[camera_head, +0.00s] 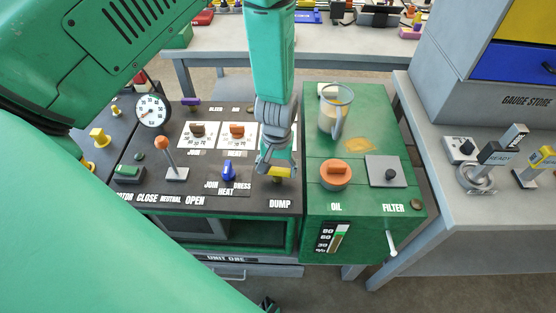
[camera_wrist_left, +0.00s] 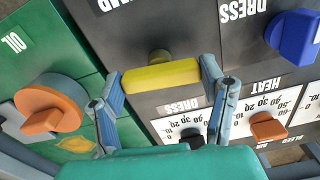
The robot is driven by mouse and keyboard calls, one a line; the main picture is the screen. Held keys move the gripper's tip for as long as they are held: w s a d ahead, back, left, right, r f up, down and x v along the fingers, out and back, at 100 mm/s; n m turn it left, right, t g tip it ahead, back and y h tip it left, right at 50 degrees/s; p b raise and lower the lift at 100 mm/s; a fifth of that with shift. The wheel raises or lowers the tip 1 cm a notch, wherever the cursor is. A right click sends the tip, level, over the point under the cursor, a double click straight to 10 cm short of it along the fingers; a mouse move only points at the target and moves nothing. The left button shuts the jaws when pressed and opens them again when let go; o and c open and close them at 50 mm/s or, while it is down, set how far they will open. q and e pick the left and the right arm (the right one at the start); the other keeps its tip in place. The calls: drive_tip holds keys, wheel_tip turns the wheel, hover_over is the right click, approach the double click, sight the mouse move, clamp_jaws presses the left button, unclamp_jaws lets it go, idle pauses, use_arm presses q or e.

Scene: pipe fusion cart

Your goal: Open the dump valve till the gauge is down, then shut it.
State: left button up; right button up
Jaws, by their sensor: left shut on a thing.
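The dump valve's yellow handle (camera_head: 283,173) sits on the dark panel just above the DUMP label. It also shows in the left wrist view (camera_wrist_left: 160,75), as a bar lying across the picture on a round brass-coloured stem. My left gripper (camera_head: 277,168) comes down from above and is shut on the handle, one finger at each end in the wrist view. The fingers hide part of the handle in the head view. The round white gauge (camera_head: 152,111) stands at the panel's back left; its needle is too small to read surely. My right gripper is not in view.
Close by are a blue DRESS/HEAT selector (camera_head: 228,171), an orange-knobbed lever (camera_head: 163,143), and two dials, one an orange HEAT knob (camera_head: 237,130). Right of the handle, the green unit carries an orange OIL cap (camera_head: 336,173) and a clear jug (camera_head: 334,110).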

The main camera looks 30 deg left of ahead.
sight(279, 168)
use_arm(q)
drive_tip(key=shift+w+r+n, duration=0.1)
drive_tip(key=shift+w+n, duration=0.15)
drive_tip(key=shift+n, duration=0.35)
drive_tip(key=o, duration=1.2)
drive_tip(key=shift+c, duration=0.2)
drive_tip(key=shift+d+r, duration=0.1)
drive_tip(key=shift+r, duration=0.1)
wheel_tip(279, 168, up, 11)
drive_tip(key=shift+r, duration=0.2)
